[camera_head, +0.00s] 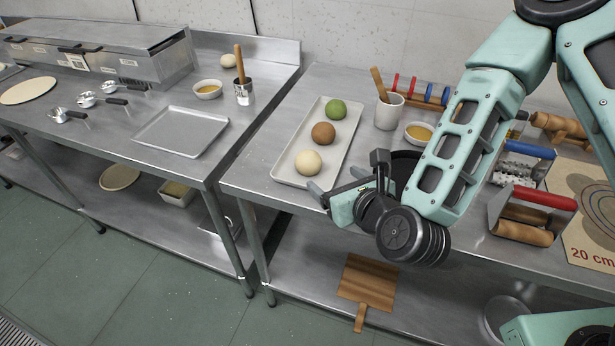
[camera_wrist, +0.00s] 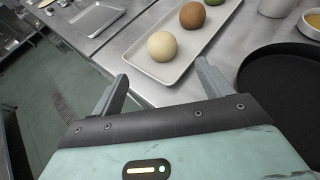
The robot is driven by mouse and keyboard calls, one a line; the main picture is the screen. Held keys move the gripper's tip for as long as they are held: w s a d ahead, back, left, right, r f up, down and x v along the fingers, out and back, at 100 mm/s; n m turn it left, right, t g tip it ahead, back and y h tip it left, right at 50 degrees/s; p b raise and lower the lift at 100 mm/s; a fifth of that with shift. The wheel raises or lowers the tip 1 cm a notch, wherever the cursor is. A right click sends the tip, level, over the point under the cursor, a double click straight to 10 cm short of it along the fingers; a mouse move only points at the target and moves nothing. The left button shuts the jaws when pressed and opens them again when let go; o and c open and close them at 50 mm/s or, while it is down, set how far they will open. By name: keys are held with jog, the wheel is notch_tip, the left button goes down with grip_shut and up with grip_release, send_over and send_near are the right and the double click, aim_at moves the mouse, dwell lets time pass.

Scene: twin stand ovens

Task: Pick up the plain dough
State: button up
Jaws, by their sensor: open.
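The plain dough (camera_head: 308,162) is a pale cream ball at the near end of a white rectangular tray (camera_head: 288,176) on the right steel table. It also shows in the wrist view (camera_wrist: 162,46), ahead of the fingers and apart from them. A brown dough ball (camera_head: 323,133) and a green dough ball (camera_head: 335,109) sit behind it in a row on the same tray. My gripper (camera_head: 332,192) is open and empty at the tray's near end. In the wrist view my gripper (camera_wrist: 163,82) shows its two fingers spread, with nothing between them.
A black round pan (camera_head: 405,165) lies right of the tray, partly behind my arm. A white cup (camera_head: 389,112) with a wooden handle and a bowl of yellow liquid (camera_head: 418,133) stand behind. Another pale ball (camera_head: 228,60) and an empty metal tray (camera_head: 182,131) are on the left table.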

jog(key=shift+f+b+x, duration=0.25)
jog(key=shift+b+x, duration=1)
jog(key=shift+b, duration=1)
jog(key=p, duration=0.3)
send_near(308, 166)
jog(key=w, duration=0.1)
jog(key=w+a+r, duration=0.1)
jog(key=w, duration=0.1)
jog(key=shift+a+r, duration=0.2)
jog(key=shift+a, duration=0.05)
jog(key=p+x, duration=0.1)
jog(key=x, duration=0.4)
jog(key=shift+w+r+p, duration=0.1)
jog(key=shift+w+p, duration=0.1)
jog(key=shift+p, duration=0.1)
jog(key=shift+w+a+f, duration=0.2)
jog(key=shift+w+f, duration=0.1)
jog(key=shift+w, duration=0.1)
jog(key=c, duration=0.8)
